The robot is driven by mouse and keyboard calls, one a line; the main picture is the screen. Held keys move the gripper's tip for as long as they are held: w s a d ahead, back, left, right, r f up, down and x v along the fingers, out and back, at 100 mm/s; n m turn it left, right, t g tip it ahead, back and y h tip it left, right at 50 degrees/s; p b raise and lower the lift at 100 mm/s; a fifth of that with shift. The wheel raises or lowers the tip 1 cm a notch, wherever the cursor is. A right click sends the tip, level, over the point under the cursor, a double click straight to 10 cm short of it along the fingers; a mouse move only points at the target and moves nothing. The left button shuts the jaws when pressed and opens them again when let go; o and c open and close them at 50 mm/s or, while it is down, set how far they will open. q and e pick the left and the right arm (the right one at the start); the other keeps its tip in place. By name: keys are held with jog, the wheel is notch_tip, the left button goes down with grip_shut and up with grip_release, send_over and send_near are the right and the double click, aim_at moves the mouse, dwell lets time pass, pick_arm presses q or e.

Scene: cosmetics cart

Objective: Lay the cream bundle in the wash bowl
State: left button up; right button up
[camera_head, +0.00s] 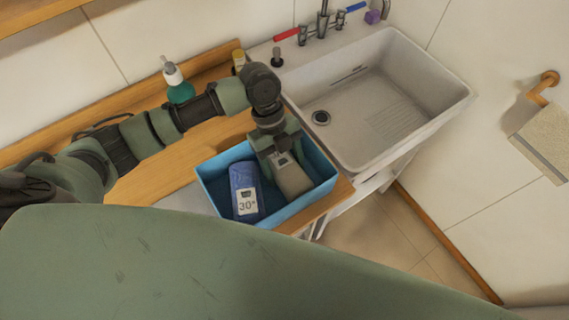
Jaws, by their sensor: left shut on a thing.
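The wash bowl appears to be the white sink basin (385,105) at the upper right, empty with a dark drain. A blue open box (279,217) stands on the wooden counter to its lower left. My left gripper (283,160) reaches down into the box and is shut on a grey-beige pack (294,182) with a pale label, which may be the cream bundle. The pack's upper end is partly hidden by the gripper. It is still within the box's walls; I cannot tell whether it touches the floor. My right gripper is not in view.
A blue pack marked "30" (245,191) lies in the box, left of the held pack. A green pump bottle (178,82) and a small yellow-labelled bottle (239,61) stand behind my left arm. The tap (322,22) is at the sink's back. A towel (546,139) hangs at right.

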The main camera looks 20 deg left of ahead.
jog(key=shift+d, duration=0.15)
pick_arm(q)
jog(key=o, duration=0.9)
jog(key=shift+f, duration=0.1)
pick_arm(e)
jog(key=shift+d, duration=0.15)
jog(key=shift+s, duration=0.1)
pick_arm(q)
jog(key=b+v, duration=0.3)
jog(key=v, duration=0.8)
jog(key=shift+w+a+r, duration=0.1)
jog(key=shift+w+r, duration=0.05)
jog(key=shift+r, duration=0.5)
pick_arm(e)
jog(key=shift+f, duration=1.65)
